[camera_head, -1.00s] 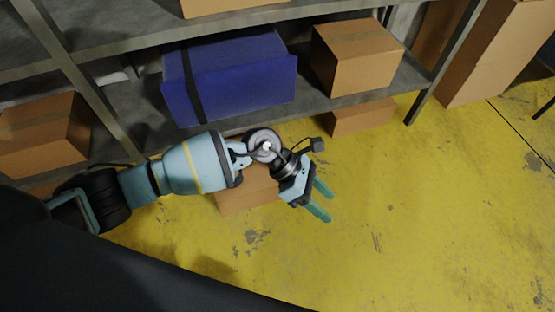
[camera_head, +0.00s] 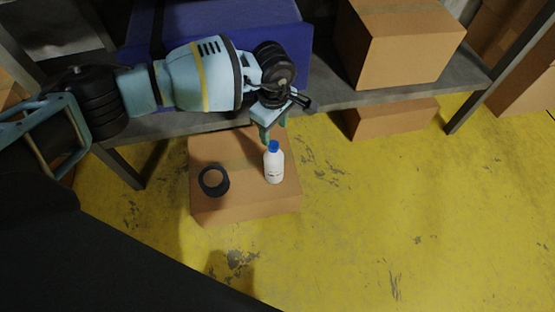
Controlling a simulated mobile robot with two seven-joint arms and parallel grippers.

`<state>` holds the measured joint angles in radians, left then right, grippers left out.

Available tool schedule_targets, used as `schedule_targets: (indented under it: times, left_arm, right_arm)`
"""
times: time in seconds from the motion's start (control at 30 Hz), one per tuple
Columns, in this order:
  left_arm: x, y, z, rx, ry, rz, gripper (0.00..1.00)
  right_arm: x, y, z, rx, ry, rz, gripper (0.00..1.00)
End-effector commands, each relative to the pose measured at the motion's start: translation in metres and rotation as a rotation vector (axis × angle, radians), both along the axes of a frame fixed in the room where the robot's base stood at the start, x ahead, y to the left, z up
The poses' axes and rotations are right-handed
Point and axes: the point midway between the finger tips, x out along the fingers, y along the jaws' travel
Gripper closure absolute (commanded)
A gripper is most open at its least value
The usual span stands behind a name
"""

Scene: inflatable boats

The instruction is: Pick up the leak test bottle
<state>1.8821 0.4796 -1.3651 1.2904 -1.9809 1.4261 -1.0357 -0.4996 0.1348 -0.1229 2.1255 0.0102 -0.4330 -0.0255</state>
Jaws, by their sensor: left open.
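The leak test bottle (camera_head: 274,166) is white with a blue cap and some small print. It stands upright on a cardboard box (camera_head: 240,204) on the floor. My left gripper (camera_head: 266,138) is just above and behind the bottle in the picture, pointing down with its fingers open. Its fingertips are close to the blue cap; I cannot tell whether they touch it. The gripper holds nothing that I can see. My right gripper is not in view.
A black ring, like a tape roll (camera_head: 214,181), lies on the same box, left of the bottle. Behind is a grey metal shelf (camera_head: 357,96) with a blue case (camera_head: 300,62) and a cardboard box (camera_head: 400,45). Another box (camera_head: 392,119) is under it. The yellow floor (camera_head: 420,210) at right is clear.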

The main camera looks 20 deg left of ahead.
Motion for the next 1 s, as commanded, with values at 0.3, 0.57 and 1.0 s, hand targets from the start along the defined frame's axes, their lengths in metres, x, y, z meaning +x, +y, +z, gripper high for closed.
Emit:
schedule_targets:
  times: [0.3,0.57,1.0]
  left_arm:
    - [-0.001,0.0,-0.023,-0.002,0.003,0.001,0.46]
    - [-0.001,0.0,-0.029,-0.003,0.001,0.001,0.46]
    - [-0.002,0.001,-0.078,-0.004,0.001,0.001,0.46]
  right_arm:
    - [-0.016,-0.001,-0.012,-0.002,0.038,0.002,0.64]
    - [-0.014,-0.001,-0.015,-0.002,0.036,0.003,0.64]
    - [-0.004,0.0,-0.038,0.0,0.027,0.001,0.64]
